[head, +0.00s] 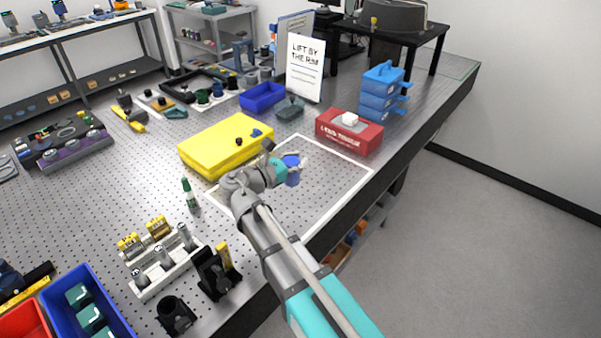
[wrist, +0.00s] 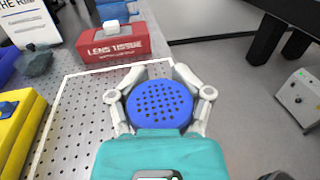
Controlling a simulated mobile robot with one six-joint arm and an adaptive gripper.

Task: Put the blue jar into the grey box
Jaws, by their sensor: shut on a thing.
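The blue jar (head: 292,177) is in my gripper (head: 297,165), above the white-outlined area of the perforated bench. In the wrist view, the jar's round blue top with dark holes (wrist: 160,106) faces the camera, and the pale fingers of my gripper (wrist: 160,80) close around both sides of it. The jar's lower part is hidden. A low dark grey object (head: 290,109) lies behind the outlined area, left of the red lens tissue box; it also shows in the wrist view (wrist: 36,62). I cannot tell whether it is the grey box.
The red lens tissue box (head: 349,132) stands at the outline's far right corner. Blue stacked drawers (head: 382,92) and a sign (head: 305,68) stand behind. The outlined area (head: 325,185) looks mostly clear.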

